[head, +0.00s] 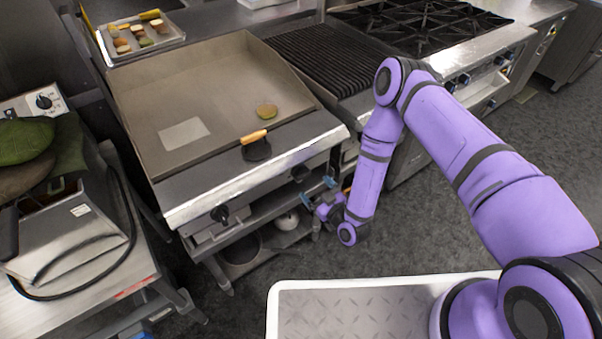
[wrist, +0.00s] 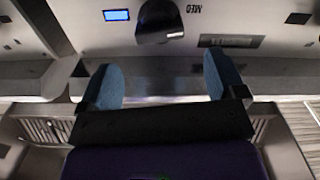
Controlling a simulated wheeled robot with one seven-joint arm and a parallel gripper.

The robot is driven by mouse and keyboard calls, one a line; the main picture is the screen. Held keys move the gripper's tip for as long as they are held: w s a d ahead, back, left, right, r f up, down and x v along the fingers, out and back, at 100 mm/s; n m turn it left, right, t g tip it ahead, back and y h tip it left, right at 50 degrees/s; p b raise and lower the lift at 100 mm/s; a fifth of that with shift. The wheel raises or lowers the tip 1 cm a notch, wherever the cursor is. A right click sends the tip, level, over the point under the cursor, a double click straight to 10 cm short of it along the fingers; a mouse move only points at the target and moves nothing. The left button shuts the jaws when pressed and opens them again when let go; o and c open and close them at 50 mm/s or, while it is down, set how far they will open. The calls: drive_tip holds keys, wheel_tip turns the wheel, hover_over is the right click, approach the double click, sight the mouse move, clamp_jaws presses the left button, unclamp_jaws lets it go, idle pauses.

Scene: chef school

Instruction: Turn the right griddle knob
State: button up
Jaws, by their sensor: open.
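The right griddle knob (head: 300,173) is a dark knob on the griddle's front panel, just up and left of my gripper in the head view. In the wrist view a black knob (wrist: 158,22) stands at the top middle, beyond my fingertips. My gripper (head: 317,190) is in front of the griddle's front edge, with its blue fingers (wrist: 163,78) spread apart. Nothing shows between the fingers, and the knob is apart from them. The griddle (head: 215,90) has a second black knob, the left griddle knob (head: 219,213).
A grill and a stove (head: 425,22) stand to the right. A shelf below the griddle holds pots. The floor (head: 420,220) at right is clear.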

sight(305, 177)
drive_tip(key=x, duration=0.8)
drive_tip(key=shift+w+a, duration=0.1)
drive_tip(key=shift+c, duration=0.2)
drive_tip(key=c, duration=0.9)
